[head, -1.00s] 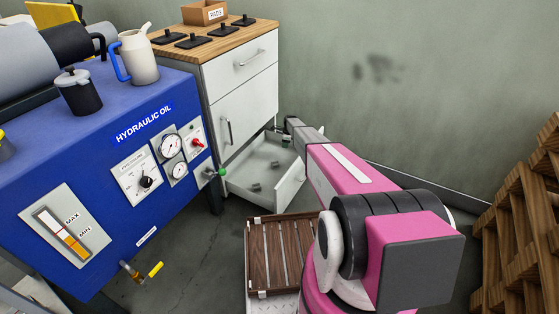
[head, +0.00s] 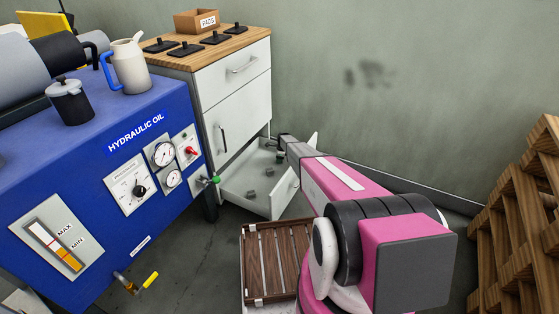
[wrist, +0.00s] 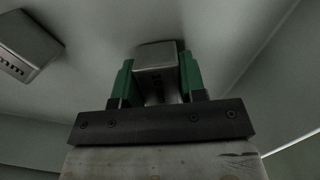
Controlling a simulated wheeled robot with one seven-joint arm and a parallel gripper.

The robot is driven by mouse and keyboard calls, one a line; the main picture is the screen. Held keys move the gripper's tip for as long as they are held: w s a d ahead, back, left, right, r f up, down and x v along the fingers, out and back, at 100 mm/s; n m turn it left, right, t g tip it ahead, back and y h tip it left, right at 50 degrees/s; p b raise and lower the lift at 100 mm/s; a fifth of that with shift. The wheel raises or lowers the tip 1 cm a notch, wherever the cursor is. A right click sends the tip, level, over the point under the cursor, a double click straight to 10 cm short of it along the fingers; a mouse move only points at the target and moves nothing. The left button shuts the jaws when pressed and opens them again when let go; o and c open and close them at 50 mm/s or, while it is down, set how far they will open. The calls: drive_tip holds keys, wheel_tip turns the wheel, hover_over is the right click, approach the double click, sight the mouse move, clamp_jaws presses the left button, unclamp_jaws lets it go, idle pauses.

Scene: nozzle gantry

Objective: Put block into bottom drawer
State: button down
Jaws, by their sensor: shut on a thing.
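The white bottom drawer (head: 285,196) of the cabinet is pulled open, with small grey blocks (head: 251,195) lying on its floor. My gripper (wrist: 157,75) has green fingers and is shut on a grey metal block (wrist: 156,54). In the wrist view the held block is between the fingers, over or in a pale drawer-like interior. Another grey block (wrist: 25,45) lies apart at the upper left there. In the head view my gripper (head: 284,142) is at the drawer's far right part, mostly hidden by my arm. I cannot tell whether the held block touches the floor.
The cabinet's upper drawer (head: 243,68) and door (head: 235,118) are shut. A blue hydraulic oil unit (head: 95,190) stands at the left, its green-knobbed valve (head: 214,180) near the open drawer. A wooden slatted tray (head: 254,262) is in front, and wooden pallets (head: 515,230) stand right.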

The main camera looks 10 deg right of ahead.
drive_tip(key=c, duration=0.7)
unclamp_jaws()
drive_tip(key=shift+f, duration=0.1)
drive_tip(key=shift+r, duration=0.65)
drive_tip(key=r, duration=0.3)
drive_tip(key=d+r, duration=0.1)
drive_tip(key=r, duration=0.6)
drive_tip(key=shift+s+d, duration=0.25)
drive_tip(key=shift+d, duration=0.05)
drive_tip(key=s+r+n, duration=0.7)
drive_tip(key=s+r, duration=0.4)
drive_tip(key=s, duration=0.7)
drive_tip(key=s+a+r+n+h, duration=0.1)
drive_tip(key=s+r+n, duration=0.5)
drive_tip(key=s+r, duration=0.5)
drive_tip(key=s+a+r+n, duration=0.1)
drive_tip(key=s+r+n, duration=0.6)
drive_tip(key=s, duration=2)
drive_tip(key=shift+s+r+n+h, duration=0.15)
drive_tip(key=shift+r+h, duration=0.05)
drive_tip(key=shift+r, duration=0.9)
drive_tip(key=shift+s+r+n+h, duration=0.1)
drive_tip(key=shift+r+n+h, duration=0.1)
drive_tip(key=shift+r, duration=0.9)
